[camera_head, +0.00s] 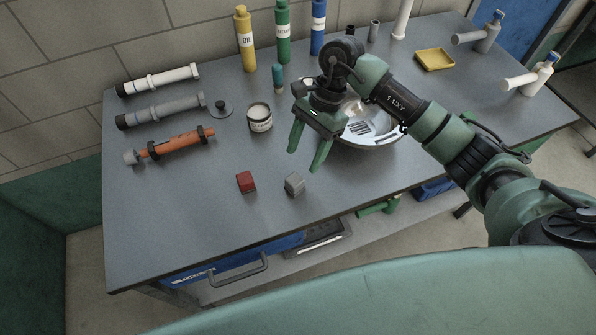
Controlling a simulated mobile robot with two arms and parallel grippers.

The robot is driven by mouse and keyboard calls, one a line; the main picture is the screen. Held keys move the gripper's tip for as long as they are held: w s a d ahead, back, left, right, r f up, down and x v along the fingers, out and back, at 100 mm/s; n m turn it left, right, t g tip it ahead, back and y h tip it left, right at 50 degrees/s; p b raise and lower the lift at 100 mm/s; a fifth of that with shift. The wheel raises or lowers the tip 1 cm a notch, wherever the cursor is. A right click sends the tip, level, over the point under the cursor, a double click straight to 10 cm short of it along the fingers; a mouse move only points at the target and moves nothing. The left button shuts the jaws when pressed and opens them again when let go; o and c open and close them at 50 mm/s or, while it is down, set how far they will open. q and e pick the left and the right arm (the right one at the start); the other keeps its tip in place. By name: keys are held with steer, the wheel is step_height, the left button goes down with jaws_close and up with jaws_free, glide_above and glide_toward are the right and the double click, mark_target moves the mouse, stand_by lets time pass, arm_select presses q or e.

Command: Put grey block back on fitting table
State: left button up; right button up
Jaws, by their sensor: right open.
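The grey block (294,184) sits on the grey table top (170,225) near its front edge. A red block (246,182) sits a short way to its left. My right gripper (304,159) hangs just above and behind the grey block in the picture, with its two green fingers spread apart and nothing between them. The fingers do not appear to touch the grey block. My left gripper does not show.
A round metal sink (385,140) lies behind my right gripper, partly hidden by my arm. A yellow tray (434,59) lies at the back right. The table's front left is clear.

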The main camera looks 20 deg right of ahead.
steer(key=v, duration=0.3)
steer(key=shift+r+b, duration=0.1)
steer(key=shift+b, duration=0.2)
steer(key=shift+a, duration=0.1)
